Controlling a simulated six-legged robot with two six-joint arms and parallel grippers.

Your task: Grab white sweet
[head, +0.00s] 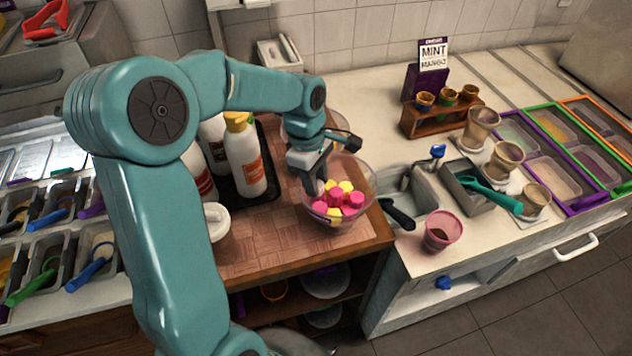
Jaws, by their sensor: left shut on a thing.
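A clear glass bowl (368,192) stands on the wooden counter, near its right edge. It holds several pink sweets (352,200) and yellow sweets (346,186). My left gripper (318,186) reaches down into the left side of the bowl. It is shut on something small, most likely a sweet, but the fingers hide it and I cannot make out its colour. No white sweet shows clearly among the others. My right gripper is not in view.
White bottles (245,158) stand on a dark tray left of the bowl. Right of the bowl are a metal bin (415,205) and a pink cup (441,231). The wooden counter's front is clear.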

